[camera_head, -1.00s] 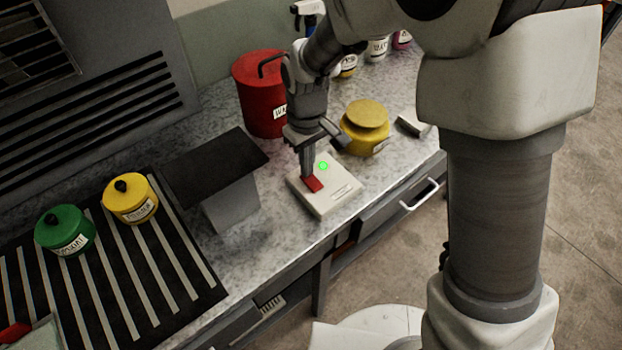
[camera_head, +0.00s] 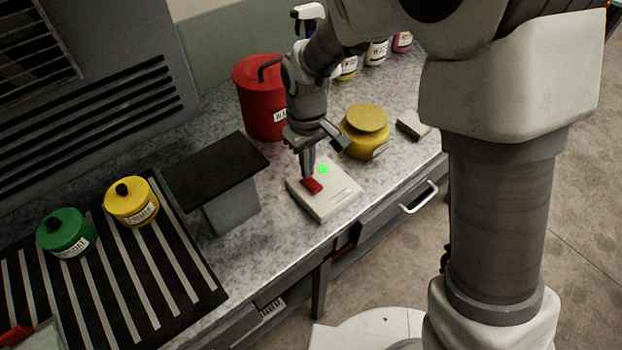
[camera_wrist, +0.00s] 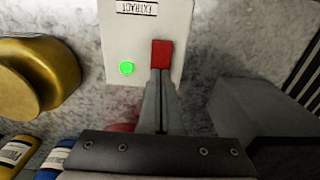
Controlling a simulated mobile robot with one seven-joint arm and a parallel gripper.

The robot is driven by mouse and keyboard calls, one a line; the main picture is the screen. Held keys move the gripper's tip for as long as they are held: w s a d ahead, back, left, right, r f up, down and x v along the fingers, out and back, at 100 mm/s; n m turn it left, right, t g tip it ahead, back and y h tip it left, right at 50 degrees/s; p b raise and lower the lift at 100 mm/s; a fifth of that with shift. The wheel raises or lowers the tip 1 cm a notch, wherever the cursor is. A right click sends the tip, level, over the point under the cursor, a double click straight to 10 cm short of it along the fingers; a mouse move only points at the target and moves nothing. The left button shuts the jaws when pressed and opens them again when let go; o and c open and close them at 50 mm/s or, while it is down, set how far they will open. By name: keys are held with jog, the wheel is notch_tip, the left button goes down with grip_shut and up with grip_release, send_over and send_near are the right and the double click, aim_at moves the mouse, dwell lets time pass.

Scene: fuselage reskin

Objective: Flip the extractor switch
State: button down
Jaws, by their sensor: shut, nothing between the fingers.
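The extractor switch is a pale box (camera_head: 338,199) on the grey worktop, with a red rocker (camera_head: 312,186) and a lit green lamp (camera_head: 323,169). In the wrist view the box (camera_wrist: 143,35) carries an "EXTRACT" label (camera_wrist: 137,7), and the red rocker (camera_wrist: 162,53) and green lamp (camera_wrist: 126,68) show clearly. My gripper (camera_head: 307,176) is shut and empty, pointing down at the rocker. In the wrist view its fingertips (camera_wrist: 160,75) are at the rocker's near edge; I cannot tell whether they touch it.
A yellow tin (camera_head: 365,130) and a red canister (camera_head: 261,97) stand near the box. A dark-topped stand (camera_head: 215,170) is at its left. Green (camera_head: 66,232) and yellow (camera_head: 131,202) lidded pots stand on a striped mat (camera_head: 135,290). Several bottles are behind.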

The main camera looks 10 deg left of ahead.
aim_at(309, 180)
notch_tip(309, 180, up, 5)
jog(key=p, duration=0.3)
jog(key=shift+r, duration=0.15)
dwell(0.5)
jog(key=s+d+r+m+t, duration=0.2)
jog(key=s+d+r+m, duration=0.15)
jog(key=d+r, duration=0.9)
jog(key=s+d+r+m+t, duration=0.3)
jog(key=s+d+r+m, duration=0.3)
jog(key=s+d, duration=0.4)
jog(key=shift+s+d+t, duration=0.15)
jog(key=shift+d+t, duration=0.15)
jog(key=shift+d, duration=0.2)
jog(key=shift+r+m, duration=0.1)
jog(key=shift+m, duration=0.15)
